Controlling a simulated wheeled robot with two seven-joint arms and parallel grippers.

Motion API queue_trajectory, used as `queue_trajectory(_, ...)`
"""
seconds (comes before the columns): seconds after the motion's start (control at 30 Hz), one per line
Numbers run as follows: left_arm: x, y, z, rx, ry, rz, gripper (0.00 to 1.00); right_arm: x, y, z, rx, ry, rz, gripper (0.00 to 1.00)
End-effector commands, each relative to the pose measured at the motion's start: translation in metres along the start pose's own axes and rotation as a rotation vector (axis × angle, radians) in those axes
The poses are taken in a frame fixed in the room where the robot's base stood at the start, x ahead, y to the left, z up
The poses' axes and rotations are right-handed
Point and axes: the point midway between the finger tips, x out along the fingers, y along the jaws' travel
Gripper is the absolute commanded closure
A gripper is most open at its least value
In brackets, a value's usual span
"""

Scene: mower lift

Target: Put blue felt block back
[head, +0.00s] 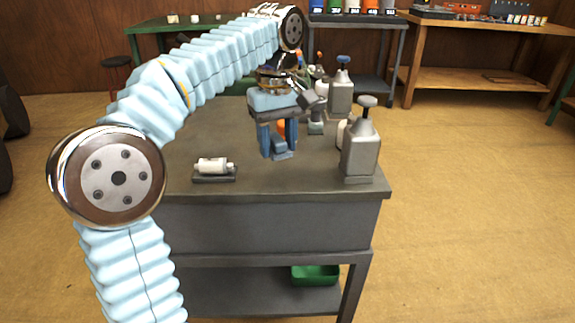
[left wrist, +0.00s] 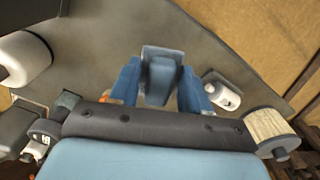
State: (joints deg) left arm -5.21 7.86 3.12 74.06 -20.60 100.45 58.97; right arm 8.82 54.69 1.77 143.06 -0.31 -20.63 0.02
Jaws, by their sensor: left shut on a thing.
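My left gripper (head: 279,150) points down over the grey workbench (head: 300,182) and is shut on the blue felt block (head: 281,153). The block shows between the two blue fingers and sits low at their tips. In the left wrist view the block (left wrist: 161,75) is between the fingers of the left gripper (left wrist: 160,88). I cannot tell for sure whether the block touches the bench top. My right gripper is not in view.
A white bottle (head: 212,165) lies on a dark holder at the bench's front left. Grey pump cans stand to the right, one near (head: 361,150) and one farther back (head: 341,95). A green bin (head: 315,275) is on the lower shelf. The bench's front middle is clear.

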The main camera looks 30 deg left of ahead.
Motion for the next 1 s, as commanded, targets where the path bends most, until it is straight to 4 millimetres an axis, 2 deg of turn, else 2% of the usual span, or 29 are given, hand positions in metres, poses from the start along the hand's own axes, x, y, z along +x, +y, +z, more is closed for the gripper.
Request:
queue_trajectory(0.27, 0.026, 0.019, 0.009, 0.002, -0.001, -0.001, 0.82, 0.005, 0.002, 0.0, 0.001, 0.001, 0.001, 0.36)
queue_trajectory(0.43, 0.05, 0.017, 0.007, -0.001, 0.0, 0.0, 0.82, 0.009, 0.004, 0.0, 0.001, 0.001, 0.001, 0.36)
queue_trajectory(0.83, 0.056, 0.017, 0.007, 0.0, 0.0, 0.001, 0.82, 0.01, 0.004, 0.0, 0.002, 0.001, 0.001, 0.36)
queue_trajectory(0.87, 0.056, 0.017, 0.007, 0.0, 0.001, 0.001, 0.5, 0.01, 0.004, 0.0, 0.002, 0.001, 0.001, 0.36)
queue_trajectory(1.0, 0.055, 0.017, 0.007, 0.0, 0.0, 0.001, 0.29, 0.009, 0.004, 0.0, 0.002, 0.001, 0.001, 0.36)
